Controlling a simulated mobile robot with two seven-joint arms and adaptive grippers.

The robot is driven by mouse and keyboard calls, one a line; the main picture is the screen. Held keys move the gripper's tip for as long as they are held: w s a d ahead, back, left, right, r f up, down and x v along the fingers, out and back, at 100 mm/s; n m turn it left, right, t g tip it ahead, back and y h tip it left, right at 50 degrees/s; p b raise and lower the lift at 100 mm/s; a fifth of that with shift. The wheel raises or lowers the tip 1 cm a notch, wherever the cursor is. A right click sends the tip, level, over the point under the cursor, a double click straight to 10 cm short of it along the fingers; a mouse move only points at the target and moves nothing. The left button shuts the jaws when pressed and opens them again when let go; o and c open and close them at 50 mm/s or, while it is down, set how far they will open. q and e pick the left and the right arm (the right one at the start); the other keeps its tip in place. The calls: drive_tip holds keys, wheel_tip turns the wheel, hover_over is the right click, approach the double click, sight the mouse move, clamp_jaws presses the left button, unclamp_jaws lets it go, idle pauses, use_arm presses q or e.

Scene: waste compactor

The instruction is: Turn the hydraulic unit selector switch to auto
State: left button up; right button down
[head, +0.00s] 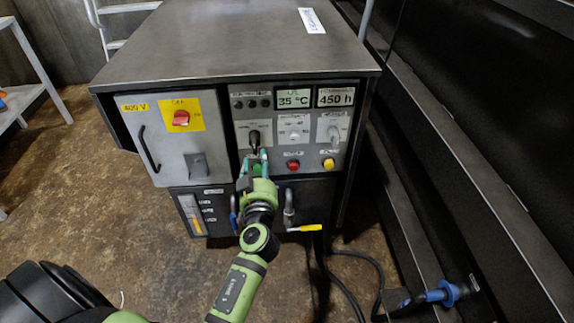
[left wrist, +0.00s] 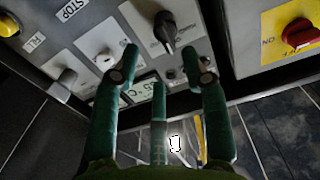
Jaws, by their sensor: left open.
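A black selector switch (head: 254,138) sits on a light plate on the grey control panel of the hydraulic unit. It also shows in the left wrist view (left wrist: 166,32), with its handle turned at a slant there. The lettering around it is too small to read, so its set position cannot be told. My left gripper (head: 254,160) is in front of the panel, just below the switch. In the left wrist view its green fingers (left wrist: 160,62) are spread with nothing between them, and the switch lies beyond their tips. My right gripper is not in view.
To the right are a white knob (head: 294,130), a grey selector (head: 333,134), a red button (head: 293,165) and a yellow button (head: 328,163). A red main switch (head: 181,118) is on the left door. A yellow-handled valve (head: 304,228) projects below. Dark machinery borders the right.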

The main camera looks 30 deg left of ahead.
sight(256, 148)
use_arm(q)
drive_tip(key=p+x, duration=0.1)
drive_tip(key=x, duration=0.6)
drive_tip(key=shift+a+r, duration=0.1)
drive_tip(key=shift+a, duration=0.2)
drive_tip(key=c, duration=0.9)
